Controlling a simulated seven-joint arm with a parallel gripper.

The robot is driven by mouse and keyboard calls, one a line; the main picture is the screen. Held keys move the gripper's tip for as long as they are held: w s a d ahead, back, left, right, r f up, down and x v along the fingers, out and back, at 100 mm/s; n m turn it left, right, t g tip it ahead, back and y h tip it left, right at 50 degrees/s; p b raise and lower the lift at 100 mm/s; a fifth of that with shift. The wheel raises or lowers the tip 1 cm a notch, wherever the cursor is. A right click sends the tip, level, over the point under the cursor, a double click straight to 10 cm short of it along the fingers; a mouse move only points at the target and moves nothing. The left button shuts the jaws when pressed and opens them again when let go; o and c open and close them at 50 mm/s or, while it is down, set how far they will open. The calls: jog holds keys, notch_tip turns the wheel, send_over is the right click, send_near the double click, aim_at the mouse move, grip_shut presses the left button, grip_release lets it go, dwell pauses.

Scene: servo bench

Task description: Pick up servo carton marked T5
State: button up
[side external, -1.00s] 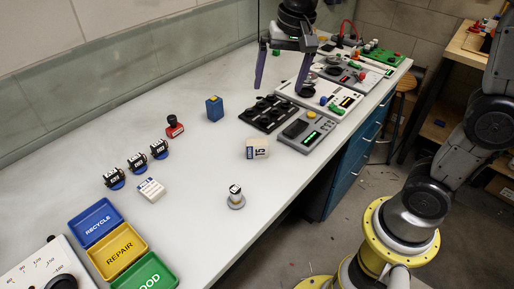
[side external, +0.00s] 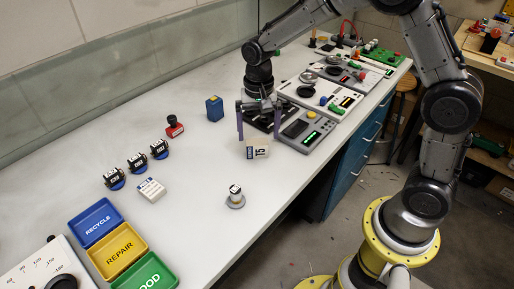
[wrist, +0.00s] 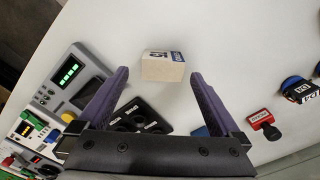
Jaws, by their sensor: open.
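The servo carton (side external: 257,150) is a small cream box with a dark label and a marking that reads like "T5" or "15". It sits on the white bench in front of the black tray. It also shows in the wrist view (wrist: 163,67), just beyond the fingertips and between their lines. My gripper (side external: 259,132) is open, with its two purple fingers pointing down close to the carton. In the side view the left finger is beside the carton's left edge. The wrist view shows the gripper (wrist: 158,72) empty. Whether a finger touches the carton, I cannot tell.
A grey meter with a green display (side external: 307,133) stands right of the carton. A black tray with round recesses (wrist: 138,116) lies behind it. The bench in front is mostly clear.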

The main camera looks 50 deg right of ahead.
aim_at(257, 142)
jog(key=shift+w+a+f, duration=0.1)
jog(key=shift+f, duration=1.25)
jog(key=shift+w+f, duration=0.1)
jog(key=shift+f, duration=1.25)
jog(key=shift+c, duration=0.3)
jog(key=c, duration=1.2)
jog(key=shift+c, duration=0.2)
